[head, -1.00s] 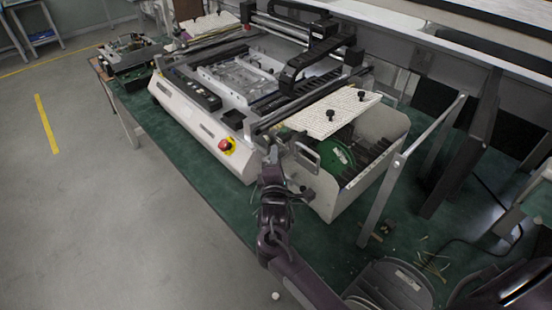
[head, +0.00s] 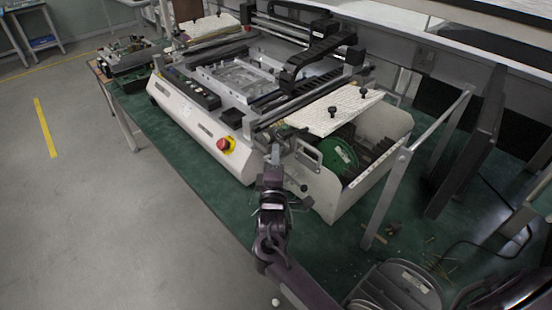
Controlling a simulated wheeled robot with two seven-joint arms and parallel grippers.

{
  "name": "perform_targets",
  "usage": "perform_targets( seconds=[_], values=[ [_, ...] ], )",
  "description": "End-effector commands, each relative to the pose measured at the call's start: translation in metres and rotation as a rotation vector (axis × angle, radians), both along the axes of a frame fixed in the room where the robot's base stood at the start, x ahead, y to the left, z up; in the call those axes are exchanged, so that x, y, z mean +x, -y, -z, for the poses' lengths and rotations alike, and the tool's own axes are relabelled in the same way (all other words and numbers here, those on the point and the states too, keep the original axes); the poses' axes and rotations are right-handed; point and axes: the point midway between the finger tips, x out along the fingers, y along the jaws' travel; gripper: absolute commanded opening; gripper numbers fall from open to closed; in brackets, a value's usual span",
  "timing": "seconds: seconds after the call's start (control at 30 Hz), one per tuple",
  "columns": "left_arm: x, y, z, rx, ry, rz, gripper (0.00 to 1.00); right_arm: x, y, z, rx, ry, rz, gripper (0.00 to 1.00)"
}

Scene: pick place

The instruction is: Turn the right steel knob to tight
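The white machine (head: 205,133) stands on the green table. My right gripper (head: 275,154) is at its near right corner, with its fingertips pointing up beside the front frame. From this angle I cannot tell whether its fingers are open or shut, or whether they touch anything. A small dark knob-like part (head: 304,188) shows on the side panel just right of the gripper. Two black knobs stand on the perforated white plate, a near one (head: 332,110) and a far one (head: 363,92). No knob can be clearly made out as steel; the gripper may hide one. My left gripper is not in view.
A red emergency button (head: 223,144) on a yellow base is left of the gripper. A metal handle (head: 308,153) and a green disc (head: 341,157) are to its right. A grey post (head: 386,198) stands farther right. The grey floor (head: 110,220) at left is clear.

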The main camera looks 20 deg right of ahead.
Motion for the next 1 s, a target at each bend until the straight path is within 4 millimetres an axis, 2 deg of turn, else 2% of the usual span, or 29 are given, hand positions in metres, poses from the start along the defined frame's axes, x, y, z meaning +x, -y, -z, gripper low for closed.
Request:
perform_targets(
  seconds=[0.03, 0.13, 0.47, 0.8, 1.0],
  values=[
    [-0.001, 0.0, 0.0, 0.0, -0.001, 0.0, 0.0, 0.0, 0.0, 0.0, 0.0, 0.0, 0.0, 0.33],
    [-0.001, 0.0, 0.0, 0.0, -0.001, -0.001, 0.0, 0.0, 0.0, 0.0, 0.0, 0.0, 0.0, 0.44],
    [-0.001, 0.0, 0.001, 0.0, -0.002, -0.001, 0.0, -0.005, -0.002, 0.002, 0.0, -0.002, 0.0, 0.44],
    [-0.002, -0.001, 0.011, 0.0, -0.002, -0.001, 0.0, -0.052, -0.025, 0.016, 0.001, -0.002, -0.001, 0.44],
    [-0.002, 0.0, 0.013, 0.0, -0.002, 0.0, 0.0, -0.067, -0.032, 0.018, 0.0, -0.001, 0.0, 0.44]
  ],
)
